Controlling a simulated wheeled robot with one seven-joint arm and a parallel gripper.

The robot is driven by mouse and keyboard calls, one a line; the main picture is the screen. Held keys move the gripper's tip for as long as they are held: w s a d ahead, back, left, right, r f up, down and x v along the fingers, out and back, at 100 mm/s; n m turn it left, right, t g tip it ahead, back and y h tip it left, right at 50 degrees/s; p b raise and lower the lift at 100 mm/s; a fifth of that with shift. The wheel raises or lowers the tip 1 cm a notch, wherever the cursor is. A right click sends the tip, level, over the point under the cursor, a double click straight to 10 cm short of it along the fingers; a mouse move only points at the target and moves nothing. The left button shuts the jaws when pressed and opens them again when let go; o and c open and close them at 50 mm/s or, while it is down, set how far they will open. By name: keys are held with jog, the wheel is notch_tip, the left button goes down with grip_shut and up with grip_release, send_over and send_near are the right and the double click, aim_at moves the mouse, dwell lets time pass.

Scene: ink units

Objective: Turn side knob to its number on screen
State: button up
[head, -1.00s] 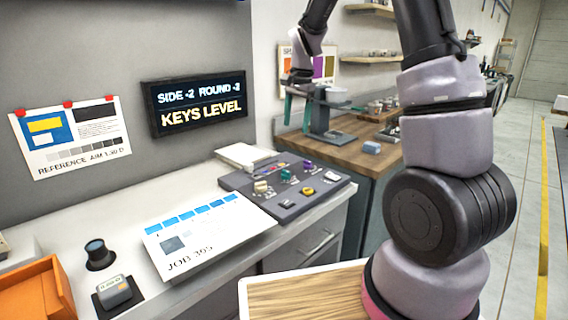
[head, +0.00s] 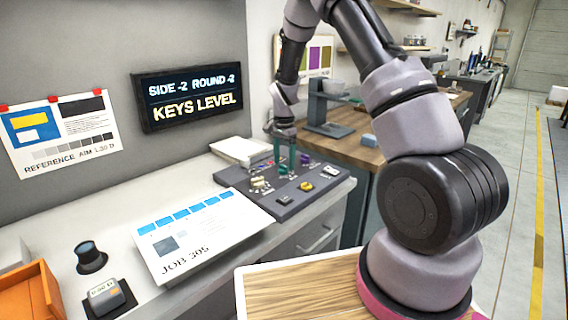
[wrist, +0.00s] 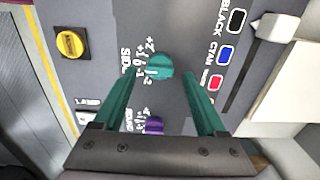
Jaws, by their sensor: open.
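The screen (head: 190,98) on the wall reads "SIDE -2 ROUND -2" and "KEYS LEVEL". The control panel (head: 300,203) lies on the counter below it. In the wrist view the teal side knob (wrist: 152,66) sits beside its "SIDE" label and a scale with +2 and -2 ends; its exact setting is hard to read. My gripper (wrist: 157,85) is open above the panel, its green fingers on either side of the side knob and apart from it. In the head view my gripper (head: 284,150) hangs over the panel. The purple round knob (wrist: 154,125) shows near the gripper's palm.
A yellow button (wrist: 72,43), a slider (wrist: 262,27) and black, cyan and red keys surround the knobs. A job sheet (head: 203,232) lies left of the panel. A white paper stack (head: 240,150) is behind it. A lamp button is partly visible.

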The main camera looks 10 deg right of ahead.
jog(key=shift+f, duration=0.65)
grip_shut()
jog(key=shift+n, duration=0.3)
jog(key=n, duration=0.5)
jog(key=shift+a, duration=0.1)
jog(key=n, duration=0.6)
jog(key=shift+w+a, duration=0.1)
jog(key=shift+n, duration=0.3)
